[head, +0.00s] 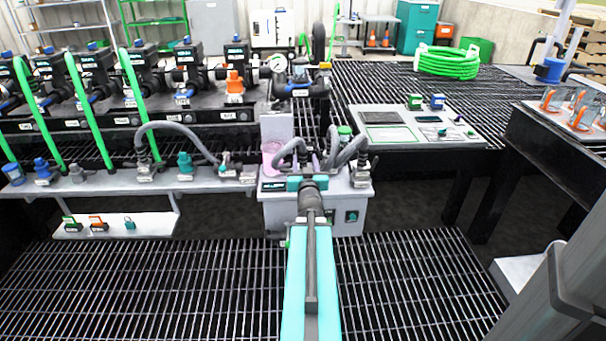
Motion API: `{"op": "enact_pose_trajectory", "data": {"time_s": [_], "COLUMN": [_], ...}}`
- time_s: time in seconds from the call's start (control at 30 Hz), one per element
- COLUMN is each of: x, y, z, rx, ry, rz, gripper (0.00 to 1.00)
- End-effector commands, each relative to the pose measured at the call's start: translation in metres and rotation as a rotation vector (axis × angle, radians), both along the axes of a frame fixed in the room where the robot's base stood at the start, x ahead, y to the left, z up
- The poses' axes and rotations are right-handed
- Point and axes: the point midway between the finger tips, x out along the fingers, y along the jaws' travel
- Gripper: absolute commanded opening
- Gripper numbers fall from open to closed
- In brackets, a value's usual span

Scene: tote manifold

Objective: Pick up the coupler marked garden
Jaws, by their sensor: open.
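Several couplers stand in a row on the grey shelf (110,183) at the left: a blue one (42,170), a grey one (77,173), a teal one (185,164) and a grey one with a red part (225,164). Another blue one (13,174) is at the far left end. Their small tags are too small to read, so I cannot tell which is marked garden. My arm reaches forward from the bottom centre. My gripper (308,180) is open in front of the grey box (334,215), right of the shelf row; its fingertips are hard to make out.
Grey hoses (180,127) arch above the shelf and box. Green hoses (88,110) rise at the left in front of dark pumps. A lower shelf (115,226) holds small tagged items. A panel table (415,128) stands right; grating floor (150,285) is clear in front.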

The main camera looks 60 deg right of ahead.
Motion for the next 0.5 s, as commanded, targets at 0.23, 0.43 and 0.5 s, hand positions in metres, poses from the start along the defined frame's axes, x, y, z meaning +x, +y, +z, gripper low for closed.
{"op": "enact_pose_trajectory", "data": {"time_s": [0.23, 0.43, 0.5], "x": [0.014, 0.018, 0.018], "y": [-0.018, -0.023, -0.023], "z": [0.000, 0.000, 0.000], "rx": [0.000, 0.001, 0.001], "ry": [-0.002, -0.001, -0.001], "rz": [0.001, 0.002, 0.002], "gripper": [0.44, 0.44, 0.44]}}
